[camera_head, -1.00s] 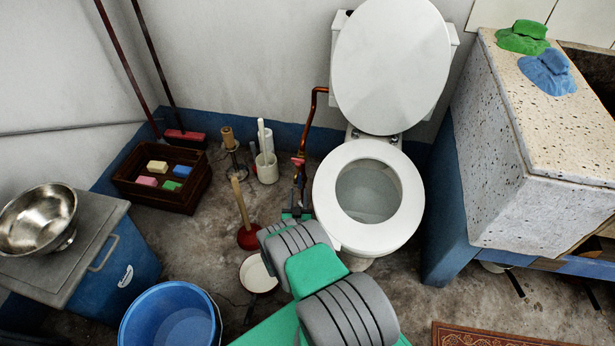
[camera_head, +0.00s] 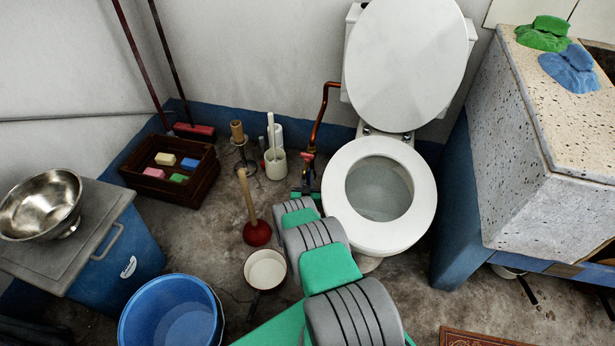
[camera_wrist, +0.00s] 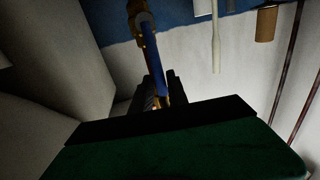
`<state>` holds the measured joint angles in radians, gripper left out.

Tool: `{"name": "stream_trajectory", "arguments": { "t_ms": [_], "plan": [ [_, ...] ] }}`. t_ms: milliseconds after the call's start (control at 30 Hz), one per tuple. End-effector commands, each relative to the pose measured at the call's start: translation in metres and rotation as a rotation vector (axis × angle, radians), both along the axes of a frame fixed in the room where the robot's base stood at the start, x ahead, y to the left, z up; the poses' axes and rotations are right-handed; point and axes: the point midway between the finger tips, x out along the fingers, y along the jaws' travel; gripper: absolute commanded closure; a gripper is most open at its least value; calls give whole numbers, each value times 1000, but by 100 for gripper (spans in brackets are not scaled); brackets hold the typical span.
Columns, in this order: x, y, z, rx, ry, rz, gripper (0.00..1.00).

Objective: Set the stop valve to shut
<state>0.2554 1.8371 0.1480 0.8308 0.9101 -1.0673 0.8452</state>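The stop valve shows in the wrist view as a brass body (camera_wrist: 140,20) with a straight blue lever (camera_wrist: 150,62) pointing toward my gripper. In the head view, a copper pipe (camera_head: 317,116) runs down beside the toilet, with a small red part (camera_head: 307,156) low on it. My gripper (camera_wrist: 158,92) has its dark fingertips at the lever's near end, which lies between or just in front of them. Whether they touch it is unclear.
The toilet (camera_head: 414,220) stands close on the right of my arm. The plunger (camera_head: 257,230), brush holder (camera_head: 275,163), paper stand (camera_head: 240,145) and white pan (camera_head: 265,270) stand to its left. A blue bucket (camera_head: 170,315) is at the front.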

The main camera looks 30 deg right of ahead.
Motion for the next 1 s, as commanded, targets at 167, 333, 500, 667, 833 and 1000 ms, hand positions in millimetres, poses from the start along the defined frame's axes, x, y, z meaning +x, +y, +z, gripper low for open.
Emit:
{"name": "stream_trajectory", "arguments": {
  "t_ms": [167, 333, 500, 667, 833, 1000],
  "plan": [
    [0, 0, 0, 0, 0, 0, 96],
    [0, 0, 0, 0, 0, 0, 100],
    [0, 0, 0, 0, 0, 0, 100],
    [0, 0, 0, 0, 0, 0, 100],
    [0, 0, 0, 0, 0, 0, 100],
    [0, 0, 0, 1, 1, 0, 100]
  ]
}}
